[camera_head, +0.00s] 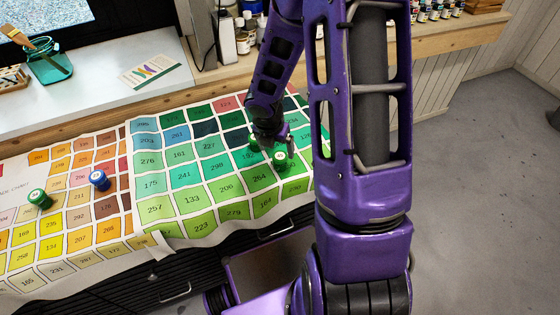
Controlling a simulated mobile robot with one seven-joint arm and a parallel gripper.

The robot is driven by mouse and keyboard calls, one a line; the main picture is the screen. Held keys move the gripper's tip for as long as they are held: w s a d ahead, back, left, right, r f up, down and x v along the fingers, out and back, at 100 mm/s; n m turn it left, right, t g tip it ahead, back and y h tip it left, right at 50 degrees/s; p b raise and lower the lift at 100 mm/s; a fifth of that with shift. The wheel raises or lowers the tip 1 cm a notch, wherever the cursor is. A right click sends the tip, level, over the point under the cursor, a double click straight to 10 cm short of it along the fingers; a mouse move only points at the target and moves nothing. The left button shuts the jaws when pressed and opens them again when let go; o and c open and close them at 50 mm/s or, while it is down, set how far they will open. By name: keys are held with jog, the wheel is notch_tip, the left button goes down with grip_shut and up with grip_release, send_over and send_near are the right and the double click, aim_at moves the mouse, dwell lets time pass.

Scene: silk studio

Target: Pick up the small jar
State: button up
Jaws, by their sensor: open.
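Several small jars stand on the colour chart cloth (60,240). A green jar with a pale lid (280,160) is at my gripper (268,146), on the green part of the chart. Another green jar (254,143) is just left of it, partly hidden by the gripper. At the left are a green jar (39,200) and a blue jar (101,180). My gripper points down close to the two right jars. It is open; whether a finger touches a jar is too small to tell.
My purple arm hides the chart's right side. Bottles (243,40) stand at the back. Black drawers (130,295) are below the chart. The floor (490,200) at right is clear.

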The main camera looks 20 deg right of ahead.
aim_at(279, 157)
jog(key=b+x, duration=0.2)
jog(key=x, duration=0.4)
jog(key=shift+s+d+f, duration=0.1)
jog(key=shift+d+f, duration=0.1)
jog(key=shift+f, duration=0.2)
jog(key=shift+r, duration=0.1)
grip_shut()
